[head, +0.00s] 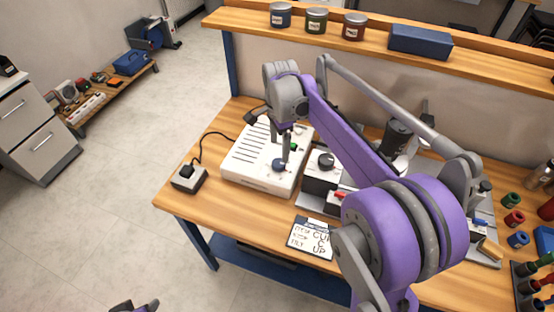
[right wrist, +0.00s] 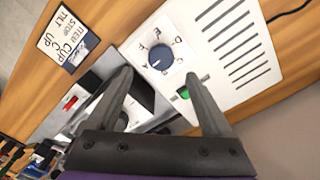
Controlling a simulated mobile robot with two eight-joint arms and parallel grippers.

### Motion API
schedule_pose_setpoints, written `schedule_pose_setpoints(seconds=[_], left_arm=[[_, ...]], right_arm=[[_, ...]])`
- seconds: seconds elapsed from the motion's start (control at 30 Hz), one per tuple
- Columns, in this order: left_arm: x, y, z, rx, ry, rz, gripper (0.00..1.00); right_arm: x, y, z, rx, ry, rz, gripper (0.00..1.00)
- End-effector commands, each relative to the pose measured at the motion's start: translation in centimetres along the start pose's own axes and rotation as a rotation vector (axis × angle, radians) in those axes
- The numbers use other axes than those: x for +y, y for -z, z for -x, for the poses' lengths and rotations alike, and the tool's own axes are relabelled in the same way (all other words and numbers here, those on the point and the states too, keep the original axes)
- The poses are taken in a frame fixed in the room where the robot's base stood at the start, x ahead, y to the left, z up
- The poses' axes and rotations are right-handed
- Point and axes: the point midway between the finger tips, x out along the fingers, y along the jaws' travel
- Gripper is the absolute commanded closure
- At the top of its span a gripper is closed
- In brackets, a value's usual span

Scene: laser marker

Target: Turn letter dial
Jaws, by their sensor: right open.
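The letter dial is a round blue knob (head: 279,165) on the top panel of a white box (head: 245,172). My right gripper (head: 283,150) is above the box by the knob. In the wrist view its open fingers (right wrist: 158,73) stand either side of the knob's line, apart from it and empty. A part of my left arm or gripper (head: 135,306) shows at the bottom edge.
A green button (right wrist: 184,93) is beside the dial, near one fingertip. A grey device with a black knob (head: 326,160) stands right of the box. A small switch box (head: 189,177) with a cable is left. A card (head: 313,237) lies in front. A shelf with jars (head: 317,20) is behind.

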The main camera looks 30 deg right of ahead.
Motion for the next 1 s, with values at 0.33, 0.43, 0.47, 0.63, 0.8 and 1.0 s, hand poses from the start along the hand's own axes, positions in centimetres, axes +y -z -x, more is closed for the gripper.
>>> schedule_pose_setpoints(seconds=[0.33,0.43,0.47,0.63,0.8,1.0], left_arm=[[0.0,-0.3,-0.4,-0.002,0.000,0.000,0.50],[0.0,-0.3,-0.4,-0.002,0.000,0.000,0.50],[0.0,-0.3,-0.4,-0.002,0.000,0.000,0.50],[0.0,-0.3,-0.4,-0.002,0.000,0.000,0.50],[0.0,-0.3,-0.4,-0.002,0.000,0.000,0.50],[0.0,-0.3,-0.4,-0.002,0.000,0.000,0.50]], right_arm=[[0.0,0.0,-5.9,0.000,0.001,0.002,0.16],[0.0,-0.1,-6.7,0.000,0.001,0.002,0.16],[0.0,-0.1,-6.8,0.000,0.001,0.002,0.16],[0.0,0.0,-7.0,0.000,0.001,0.002,0.16],[0.0,0.0,-7.0,0.000,0.001,0.002,0.21],[0.0,0.0,-7.0,0.000,0.001,0.002,0.57]])
